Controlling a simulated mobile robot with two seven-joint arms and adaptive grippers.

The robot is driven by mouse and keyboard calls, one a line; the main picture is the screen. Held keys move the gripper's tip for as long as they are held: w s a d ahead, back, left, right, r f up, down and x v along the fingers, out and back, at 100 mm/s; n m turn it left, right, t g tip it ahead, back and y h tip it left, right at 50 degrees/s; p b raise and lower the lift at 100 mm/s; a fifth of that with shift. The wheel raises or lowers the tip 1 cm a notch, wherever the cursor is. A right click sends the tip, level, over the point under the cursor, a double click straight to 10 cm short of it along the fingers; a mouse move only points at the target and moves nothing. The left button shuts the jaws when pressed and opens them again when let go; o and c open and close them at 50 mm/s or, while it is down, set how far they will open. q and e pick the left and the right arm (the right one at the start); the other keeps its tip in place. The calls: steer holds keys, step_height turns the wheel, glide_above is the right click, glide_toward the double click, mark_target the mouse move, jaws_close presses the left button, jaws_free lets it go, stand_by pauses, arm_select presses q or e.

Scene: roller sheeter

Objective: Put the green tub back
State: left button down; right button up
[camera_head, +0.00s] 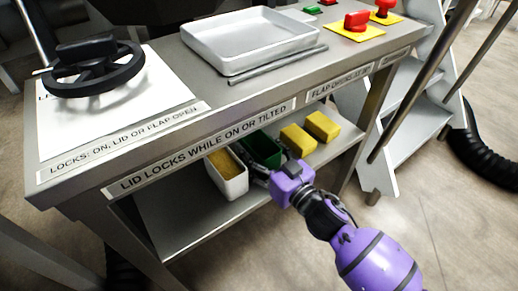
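The green tub (264,148) stands on the lower shelf (170,222) of the metal bench, between a white tub and two yellow blocks. My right gripper (260,172), on a purple arm, reaches in from the lower right to the near end of the green tub. Its dark fingers are small and partly hidden by the gripper body, so I cannot tell whether they hold the tub's rim or only sit beside it. My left gripper is not in view.
The white tub (228,174) with yellowish contents stands close on the left. Yellow blocks (298,139) stand on the right. The bench top (190,84) overhangs the shelf. It carries a tray (250,42), a black handwheel (90,68) and red knobs (357,20). The shelf's left part is bare.

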mark_target(273, 164)
steer(key=shift+r, duration=0.15)
steer(key=p+v, duration=0.3)
steer(key=v, duration=0.7)
steer(key=shift+s+d, duration=0.2)
steer(key=shift+s, duration=0.15)
steer(key=shift+s+d+p, duration=0.3)
steer(key=shift+s+d, duration=0.05)
steer(key=shift+s, duration=0.15)
